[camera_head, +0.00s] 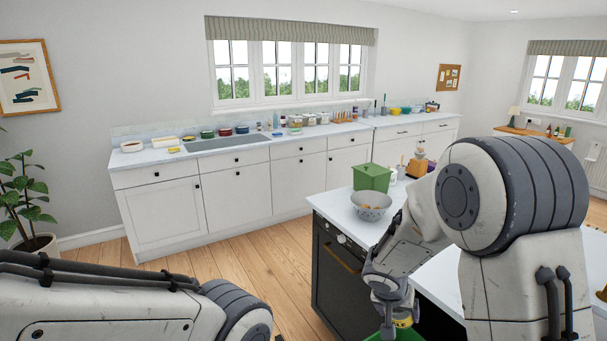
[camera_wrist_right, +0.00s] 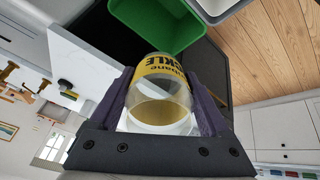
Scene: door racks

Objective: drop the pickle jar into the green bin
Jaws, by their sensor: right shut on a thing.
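The pickle jar (camera_wrist_right: 163,75) is clear, with a yellow label reading "PICKLE". In the right wrist view it sits between the two dark fingers of my right gripper (camera_wrist_right: 164,102), which is shut on it. In the head view a yellow bit of the jar (camera_head: 403,323) shows under my right wrist near the bottom edge. The green bin (camera_wrist_right: 158,22) is open and lies just beyond the jar in the wrist view. Only a sliver of the green bin (camera_head: 374,337) shows at the bottom of the head view. My left gripper is out of view.
The island (camera_head: 333,207) has a dark front panel and a pale top, with a green box (camera_head: 372,177) and a grey colander (camera_head: 371,213) on it. A pale container (camera_wrist_right: 213,10) stands beside the green bin. Wooden floor (camera_head: 255,250) is clear between counter and island.

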